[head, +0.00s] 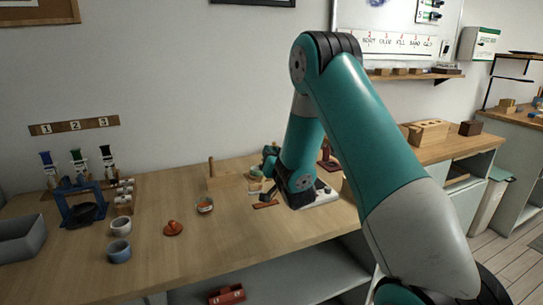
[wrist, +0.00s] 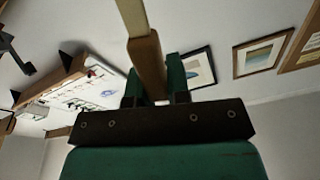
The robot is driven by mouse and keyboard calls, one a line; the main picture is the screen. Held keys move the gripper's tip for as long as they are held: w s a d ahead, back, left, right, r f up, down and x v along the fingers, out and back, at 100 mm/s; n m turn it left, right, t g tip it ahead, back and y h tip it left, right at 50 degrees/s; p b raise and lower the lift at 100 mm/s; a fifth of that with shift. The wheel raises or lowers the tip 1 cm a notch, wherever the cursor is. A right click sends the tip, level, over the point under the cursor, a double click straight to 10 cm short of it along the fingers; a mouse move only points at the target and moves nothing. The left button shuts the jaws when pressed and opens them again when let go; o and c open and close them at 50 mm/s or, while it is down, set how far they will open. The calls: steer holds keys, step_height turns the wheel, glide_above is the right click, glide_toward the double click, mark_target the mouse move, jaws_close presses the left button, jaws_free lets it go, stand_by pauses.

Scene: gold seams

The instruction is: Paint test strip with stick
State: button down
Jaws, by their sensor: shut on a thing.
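My gripper (wrist: 154,84) is shut on a stick (wrist: 150,65) in the wrist view. The stick is brown between the fingers and paler toward the top edge, where it leaves the picture. In the head view my gripper (head: 268,163) is small, partly behind my own arm, above the right part of the bench. A narrow brown strip (head: 265,205) lies on the bench below it, beside a white plate (head: 322,197); I cannot tell whether it is the test strip. A small dish (head: 205,205) with reddish content stands left of these.
The wooden bench (head: 160,265) carries a grey bin (head: 22,238), a blue stand (head: 80,207), a white cup (head: 120,226), a blue-grey cup (head: 119,251) and an orange-red item (head: 173,228). A wooden block with a peg (head: 222,178) stands near the wall. The front middle is clear.

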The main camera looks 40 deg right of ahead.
steer(key=shift+r, duration=0.25)
step_height(320, 180, up, 3)
steer(key=p, duration=0.2)
steer(key=shift+p, duration=0.3)
stand_by(0.3)
